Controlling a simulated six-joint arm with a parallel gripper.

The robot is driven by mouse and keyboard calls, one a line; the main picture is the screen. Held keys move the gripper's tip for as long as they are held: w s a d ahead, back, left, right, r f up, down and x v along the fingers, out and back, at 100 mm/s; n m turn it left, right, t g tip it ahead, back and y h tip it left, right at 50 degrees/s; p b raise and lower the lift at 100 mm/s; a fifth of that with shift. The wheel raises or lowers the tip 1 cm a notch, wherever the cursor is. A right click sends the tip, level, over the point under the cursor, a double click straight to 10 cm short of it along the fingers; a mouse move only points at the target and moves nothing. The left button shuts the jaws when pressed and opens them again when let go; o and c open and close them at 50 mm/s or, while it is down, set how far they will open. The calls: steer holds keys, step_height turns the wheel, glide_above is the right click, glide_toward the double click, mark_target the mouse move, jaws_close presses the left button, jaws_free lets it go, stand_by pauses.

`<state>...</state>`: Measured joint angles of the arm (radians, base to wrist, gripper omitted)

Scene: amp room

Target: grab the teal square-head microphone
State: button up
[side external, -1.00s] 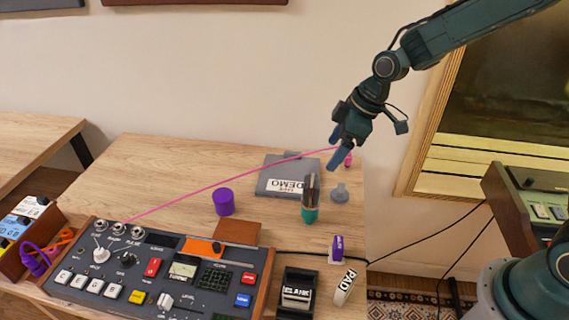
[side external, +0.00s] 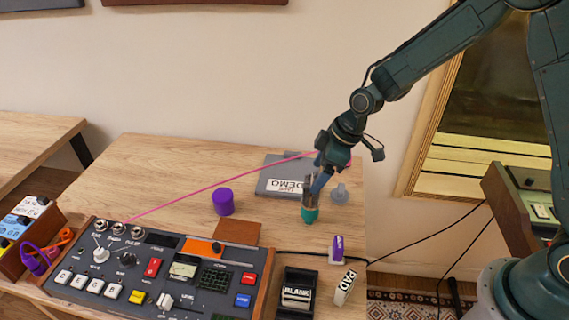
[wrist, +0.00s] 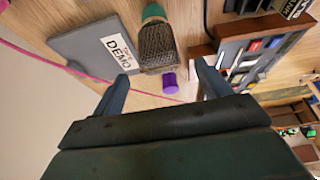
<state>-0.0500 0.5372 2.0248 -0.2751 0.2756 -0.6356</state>
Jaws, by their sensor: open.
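The teal square-head microphone (side external: 310,214) stands on the wooden table, with its teal base down and a dark mesh head on top. In the wrist view its mesh head (wrist: 157,47) and teal end show ahead of my fingers, nearly midway between them. My gripper (side external: 317,185) is open and comes down over the microphone's head, and its blue fingers hide part of the head in the side view. In the wrist view the two fingertips (wrist: 165,72) are wide apart with nothing gripped. I cannot tell whether a finger touches the microphone.
A purple cylinder (side external: 223,201) is to the left. A mixer console (side external: 165,270) fills the front. A pink cord (side external: 220,184) crosses the table.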

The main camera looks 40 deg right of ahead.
mark_target(309, 187)
steer(key=shift+w+a+f, duration=0.15)
steer(key=shift+w+f, duration=0.05)
steer(key=shift+f, duration=0.35)
steer(key=shift+x, duration=2.55)
jaws_close()
